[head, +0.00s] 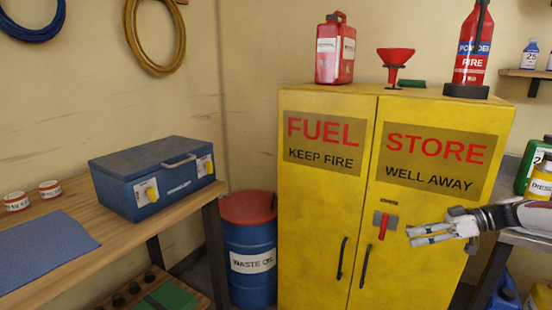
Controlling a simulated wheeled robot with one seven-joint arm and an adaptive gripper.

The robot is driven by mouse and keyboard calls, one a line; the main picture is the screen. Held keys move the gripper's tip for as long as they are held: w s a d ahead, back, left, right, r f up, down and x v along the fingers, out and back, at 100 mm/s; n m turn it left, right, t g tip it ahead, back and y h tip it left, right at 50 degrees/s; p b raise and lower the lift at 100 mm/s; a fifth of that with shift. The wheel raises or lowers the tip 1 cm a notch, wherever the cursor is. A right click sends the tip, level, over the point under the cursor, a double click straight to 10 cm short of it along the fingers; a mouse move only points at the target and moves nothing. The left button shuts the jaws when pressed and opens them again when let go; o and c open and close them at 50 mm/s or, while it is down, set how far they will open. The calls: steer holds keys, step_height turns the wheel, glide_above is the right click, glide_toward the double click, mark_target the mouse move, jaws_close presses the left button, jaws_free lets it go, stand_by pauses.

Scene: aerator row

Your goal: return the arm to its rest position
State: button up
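My gripper (428,235) reaches in from the right in front of the right door of the yellow fuel store cabinet (325,215). Its two fingers point left and are spread apart, with nothing between them. A red lever on a grey plate (383,222) on the cabinet front is just left of the fingertips. The lever hangs down, and the gripper appears apart from it. Both cabinet doors are closed, with black handles (364,262) near the middle seam.
A wooden bench at left holds a blue toolbox (155,180), a blue mat (42,248) and tape rolls. A blue waste oil drum (249,252) stands beside the cabinet. A red can (335,50), a funnel (395,62) and an extinguisher (472,50) stand on top. Bottles (538,178) crowd the right.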

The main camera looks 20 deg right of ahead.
steer(key=s+a+r+m+g+h, duration=0.15)
steer(key=a+r+g+h, duration=0.3)
steer(key=a, duration=0.95)
steer(key=s+a+r+m+g+h, duration=0.1)
steer(key=s+a+r+g+h, duration=0.3)
steer(key=a, duration=0.9)
steer(key=s+a+r+m+t+h, duration=0.15)
steer(key=s+a, duration=0.35)
steer(key=s, duration=0.6)
steer(key=s+a+r+m+t+h, duration=0.1)
steer(key=s+a+r+m, duration=0.2)
steer(key=s+a, duration=0.55)
steer(key=s+d+r+t+p, duration=0.2)
steer(key=d+r+t+p, duration=0.1)
steer(key=r+p, duration=1)
steer(key=shift+r, duration=0.65)
